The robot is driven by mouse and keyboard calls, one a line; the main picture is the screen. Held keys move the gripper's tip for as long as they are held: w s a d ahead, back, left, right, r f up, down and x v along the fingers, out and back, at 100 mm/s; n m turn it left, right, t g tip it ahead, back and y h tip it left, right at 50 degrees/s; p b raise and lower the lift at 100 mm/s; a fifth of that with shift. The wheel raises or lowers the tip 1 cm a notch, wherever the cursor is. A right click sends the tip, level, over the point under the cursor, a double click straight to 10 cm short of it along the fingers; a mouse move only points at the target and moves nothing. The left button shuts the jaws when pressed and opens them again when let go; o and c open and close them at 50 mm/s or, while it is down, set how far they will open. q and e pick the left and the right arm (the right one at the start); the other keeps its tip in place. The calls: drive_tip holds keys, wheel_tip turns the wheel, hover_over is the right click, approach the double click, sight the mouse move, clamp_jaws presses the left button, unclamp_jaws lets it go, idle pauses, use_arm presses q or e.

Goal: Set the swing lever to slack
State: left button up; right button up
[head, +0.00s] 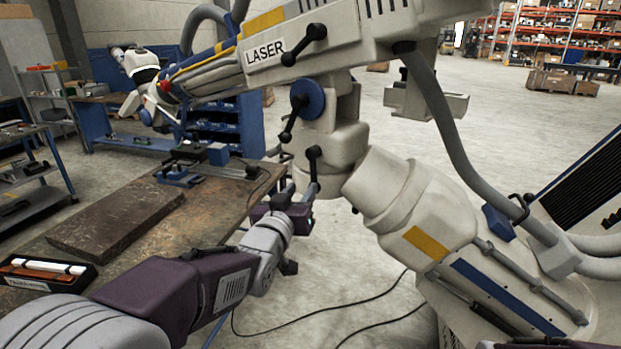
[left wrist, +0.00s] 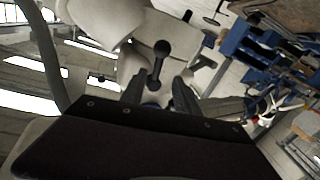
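The microscope arm is a large cream-coloured jointed stand (head: 345,140) with a "LASER" label. A short black lever with a ball end (head: 313,160) stands roughly upright on its lower joint; it also shows in the left wrist view (left wrist: 158,62). Another black lever (head: 289,128) hangs by a blue disc, and a third (head: 305,44) sits on the upper beam. I cannot tell by any marking which is the swing lever. My left gripper (head: 298,192) is just below the first lever. In the left wrist view its fingers (left wrist: 159,88) are apart, with that lever between or just beyond them. My right gripper is out of view.
A worn workbench (head: 120,208) stands at left with a black tray (head: 45,275) and blue fixtures (head: 180,175). A thick grey hose (head: 437,115) and a cream lower housing (head: 420,205) lie close on the right. Cables run on the floor below.

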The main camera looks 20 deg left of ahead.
sight(313, 174)
use_arm(q)
drive_tip(key=w, duration=0.3)
drive_tip(key=w+p, duration=0.1)
drive_tip(key=w, duration=0.1)
drive_tip(key=w+p, duration=0.1)
drive_tip(key=w, duration=0.2)
drive_tip(key=shift+w+d+r, duration=0.25)
drive_tip(key=shift+w+r, duration=0.05)
drive_tip(key=shift+w, duration=0.05)
drive_tip(key=shift+w+f, duration=0.1)
drive_tip(key=shift+w, duration=0.4)
clamp_jaws()
idle(0.5)
